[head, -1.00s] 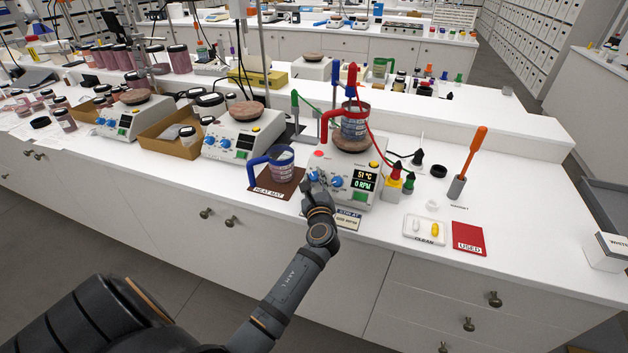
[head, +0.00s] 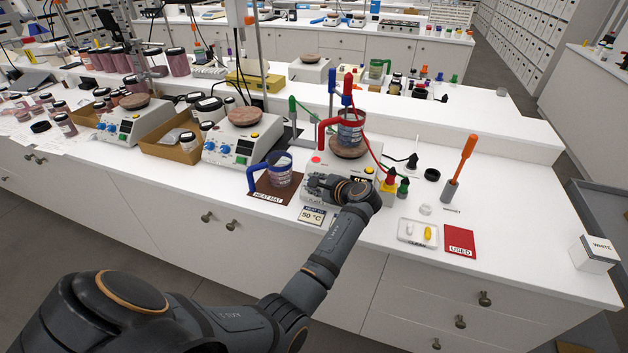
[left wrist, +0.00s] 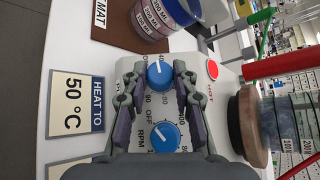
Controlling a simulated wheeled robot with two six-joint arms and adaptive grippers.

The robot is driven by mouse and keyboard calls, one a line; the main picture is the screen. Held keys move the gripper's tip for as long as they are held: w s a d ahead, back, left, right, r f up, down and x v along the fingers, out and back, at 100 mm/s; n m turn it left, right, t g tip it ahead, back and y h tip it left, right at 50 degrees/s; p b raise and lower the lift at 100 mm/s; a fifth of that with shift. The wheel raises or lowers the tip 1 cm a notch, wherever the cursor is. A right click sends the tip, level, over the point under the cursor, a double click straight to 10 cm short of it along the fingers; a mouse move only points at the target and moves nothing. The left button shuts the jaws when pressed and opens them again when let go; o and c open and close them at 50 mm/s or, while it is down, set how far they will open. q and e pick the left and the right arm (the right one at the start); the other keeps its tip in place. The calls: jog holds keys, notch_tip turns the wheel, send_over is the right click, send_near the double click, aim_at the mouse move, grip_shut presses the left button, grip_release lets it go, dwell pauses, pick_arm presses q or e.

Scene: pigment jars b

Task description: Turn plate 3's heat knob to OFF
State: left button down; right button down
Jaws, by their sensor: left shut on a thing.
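The hot plate (head: 312,169) on the right of the front row has its control panel mostly hidden by my left gripper in the head view; I cannot read a plate number. In the left wrist view, its blue heat knob (left wrist: 160,75) is between my left fingertips (left wrist: 157,72), which are shut on it from both sides. A second blue knob (left wrist: 165,137), marked RPM, sits lower, between the finger bases. OFF is printed between the knobs. The heat knob's exact setting is unclear. My left gripper (head: 322,186) reaches the panel from the right. My right gripper is not in view.
A beaker with a red handle (head: 350,133) stands on the hot plate's top. A blue-handled beaker (head: 281,171) is on the brown heat mat (head: 268,193), close left. A "HEAT TO 50 °C" card (head: 312,216) lies in front. Bottles with red and green caps stand right.

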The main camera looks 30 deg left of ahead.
pick_arm(q)
jog(key=n+g+h+p, duration=0.1)
jog(key=n+g+p, duration=0.1)
jog(key=n, duration=0.1)
jog(key=shift+w+r+g+h, duration=0.15)
jog(key=shift+r+g+h, duration=0.15)
jog(key=shift+h, duration=0.1)
jog(key=shift+a+f+n+g+h+p, duration=0.1)
jog(key=shift+n+g+h+p, duration=0.3)
jog(key=shift+n, duration=0.4)
jog(key=c, duration=1.1)
grip_release()
jog(key=shift+w, duration=0.1)
jog(key=shift+o, duration=0.2)
jog(key=v, duration=1.2)
jog(key=shift+a, duration=0.15)
